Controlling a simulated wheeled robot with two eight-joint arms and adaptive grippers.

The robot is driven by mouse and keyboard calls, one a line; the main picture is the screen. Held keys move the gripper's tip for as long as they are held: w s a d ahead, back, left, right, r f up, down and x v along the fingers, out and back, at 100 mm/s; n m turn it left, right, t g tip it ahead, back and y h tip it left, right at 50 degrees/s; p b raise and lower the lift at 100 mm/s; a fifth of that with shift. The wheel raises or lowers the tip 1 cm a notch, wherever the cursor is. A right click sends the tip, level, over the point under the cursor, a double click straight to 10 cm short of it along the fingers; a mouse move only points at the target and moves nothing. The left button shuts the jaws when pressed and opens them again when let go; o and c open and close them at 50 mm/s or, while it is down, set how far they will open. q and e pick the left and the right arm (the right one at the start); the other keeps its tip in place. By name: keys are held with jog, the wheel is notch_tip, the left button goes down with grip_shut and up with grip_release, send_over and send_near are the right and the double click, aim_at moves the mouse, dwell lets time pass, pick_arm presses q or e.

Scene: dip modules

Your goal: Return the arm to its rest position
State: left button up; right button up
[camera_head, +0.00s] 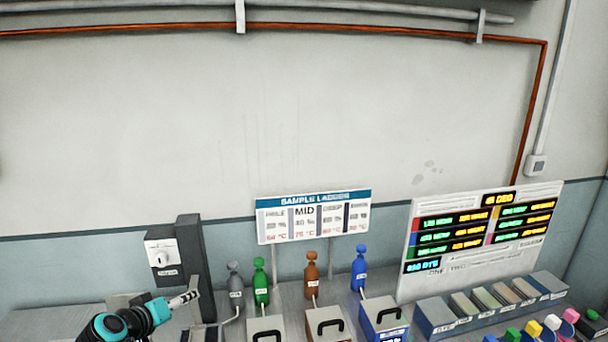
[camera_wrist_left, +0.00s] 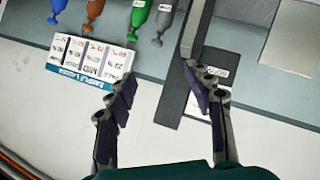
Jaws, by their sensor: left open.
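My left arm comes in at the lower left of the head view, with black and teal joints. My left gripper (camera_head: 184,299) is raised near the dark upright post (camera_head: 194,262) and the grey bottle (camera_head: 235,283). In the left wrist view the left gripper (camera_wrist_left: 164,88) shows two dark fingers spread well apart with nothing between them. That view is upside down and looks at the wall, the sign and the bottles. My right gripper is in neither view.
A sample ladder sign (camera_head: 314,216) stands behind green (camera_head: 261,285), brown (camera_head: 312,276) and blue (camera_head: 359,270) bottles. Lidded boxes with black handles (camera_head: 330,327) stand in front. A lit display board (camera_head: 480,239) and a sample rack (camera_head: 436,321) are at right.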

pick_arm(q)
jog(key=s+d+f+m+g+b, duration=0.1)
jog(key=s+d+f, duration=0.1)
jog(key=s+d, duration=0.2)
jog(key=s+d+f+m+g+b, duration=0.1)
jog(key=s+d+f, duration=0.2)
jog(key=s+d, duration=0.1)
jog(key=s+d+f+m+g+b, duration=0.1)
jog(key=s+d+f+b, duration=0.1)
jog(key=s+d+f, duration=0.1)
jog(key=shift+s+d+f, duration=0.15)
jog(key=shift+s+d, duration=0.4)
jog(key=shift+d, duration=0.15)
jog(key=s+d+f+m+g+y+b, duration=0.1)
jog(key=s+d+f+m+b, duration=0.1)
jog(key=s+f, duration=0.5)
jog(key=s+b, duration=0.1)
jog(key=s, duration=0.2)
jog(key=shift+s+d+f+g+y, duration=0.2)
jog(key=shift+s+f+g+y, duration=0.1)
jog(key=shift+s+f+g, duration=0.1)
